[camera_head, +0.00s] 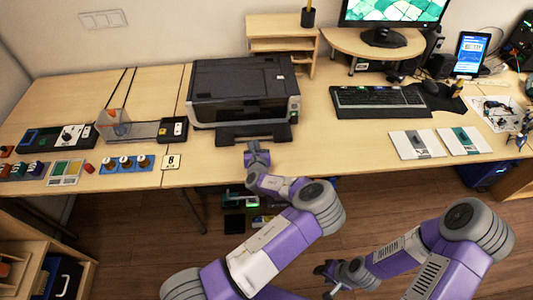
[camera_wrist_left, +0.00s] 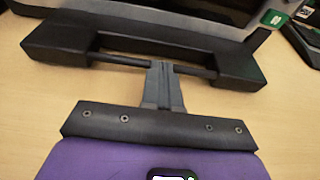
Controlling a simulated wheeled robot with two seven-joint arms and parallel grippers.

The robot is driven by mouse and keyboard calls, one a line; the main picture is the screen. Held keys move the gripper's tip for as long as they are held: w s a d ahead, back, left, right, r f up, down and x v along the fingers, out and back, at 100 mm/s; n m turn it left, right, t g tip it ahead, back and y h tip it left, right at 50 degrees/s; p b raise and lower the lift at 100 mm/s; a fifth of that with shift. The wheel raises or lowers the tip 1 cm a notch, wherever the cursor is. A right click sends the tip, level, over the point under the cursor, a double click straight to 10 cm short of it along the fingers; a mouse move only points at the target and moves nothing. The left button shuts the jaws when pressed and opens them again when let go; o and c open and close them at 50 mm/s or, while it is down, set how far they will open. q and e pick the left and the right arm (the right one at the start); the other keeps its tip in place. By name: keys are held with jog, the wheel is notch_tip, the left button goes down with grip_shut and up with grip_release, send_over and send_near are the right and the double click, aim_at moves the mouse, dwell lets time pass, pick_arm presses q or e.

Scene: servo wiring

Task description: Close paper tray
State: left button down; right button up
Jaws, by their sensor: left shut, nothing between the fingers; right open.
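The black printer (camera_head: 245,92) stands on the desk. Its paper tray (camera_head: 262,133) sticks out at the front, and it shows in the left wrist view as a dark bar with a block at each end (camera_wrist_left: 235,65). My left gripper (camera_head: 254,146) is at the front of the tray. In the left wrist view the left gripper (camera_wrist_left: 161,68) is shut with its tips at the thin middle bar between the blocks; I cannot tell whether they touch it. My right gripper (camera_head: 324,270) is low at the bottom, away from the desk.
A keyboard (camera_head: 380,102) and two packets (camera_head: 417,144) lie right of the printer. A clear tray device (camera_head: 140,130) and several small parts lie to the left. The desk in front of the tray is mostly clear.

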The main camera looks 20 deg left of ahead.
pick_arm(q)
jog(key=shift+w+a+r, duration=0.1)
jog(key=shift+a+r, duration=0.25)
jog(key=shift+d, duration=0.15)
jog(key=v, duration=0.4)
jog(key=p+v, duration=0.1)
jog(key=v, duration=0.3)
jog(key=p+v, duration=0.1)
jog(key=v, duration=0.4)
jog(key=shift+d+f, duration=0.2)
jog(key=shift+f, duration=0.05)
jog(key=shift+s+d, duration=0.2)
jog(key=shift+s, duration=0.35)
